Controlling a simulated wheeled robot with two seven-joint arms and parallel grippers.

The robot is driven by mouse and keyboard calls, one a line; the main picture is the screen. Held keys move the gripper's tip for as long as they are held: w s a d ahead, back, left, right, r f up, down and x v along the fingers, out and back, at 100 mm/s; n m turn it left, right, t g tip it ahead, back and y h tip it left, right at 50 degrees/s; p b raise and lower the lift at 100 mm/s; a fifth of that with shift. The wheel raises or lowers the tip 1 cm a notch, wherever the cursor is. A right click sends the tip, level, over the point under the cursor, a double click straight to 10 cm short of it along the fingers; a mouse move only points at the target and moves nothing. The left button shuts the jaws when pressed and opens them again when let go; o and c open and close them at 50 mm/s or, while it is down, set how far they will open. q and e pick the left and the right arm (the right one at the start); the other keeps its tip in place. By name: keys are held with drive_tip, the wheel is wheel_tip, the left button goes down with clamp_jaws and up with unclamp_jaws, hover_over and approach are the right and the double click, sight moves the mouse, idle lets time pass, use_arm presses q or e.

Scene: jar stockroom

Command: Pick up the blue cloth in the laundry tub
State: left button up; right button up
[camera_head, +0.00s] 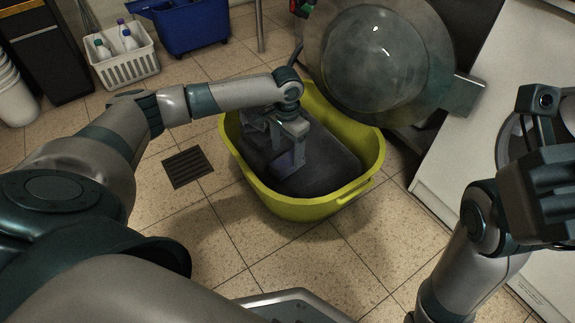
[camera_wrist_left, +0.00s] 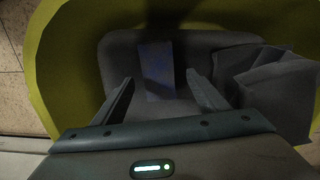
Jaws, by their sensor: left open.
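The laundry tub (camera_head: 310,208) is yellow-green and stands on the tiled floor. My left gripper (camera_head: 287,150) reaches down into it. In the left wrist view my left gripper (camera_wrist_left: 160,98) is open, with its two fingers apart. The blue cloth (camera_wrist_left: 156,68) shows there as a dim, flat blue strip, ahead of and between the fingers. I cannot tell whether the fingers touch it. In the head view a bluish patch, likely the cloth, lies at the gripper's tips. My right arm is at the right edge; its fingers cannot be made out.
Dark grey folded fabric (camera_wrist_left: 268,85) lies right of the fingers in the tub. An open round glass door (camera_head: 375,60) hangs over the tub's far right side. A white basket with bottles (camera_head: 125,65) and a blue bucket (camera_head: 190,25) stand behind. A floor drain (camera_head: 187,167) is left.

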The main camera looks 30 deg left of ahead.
sight(287, 161)
use_arm(q)
drive_tip(key=shift+d+f+b, duration=0.1)
drive_tip(key=shift+f+b, duration=0.95)
drive_tip(key=shift+f, duration=0.8)
drive_tip(key=c, duration=1.1)
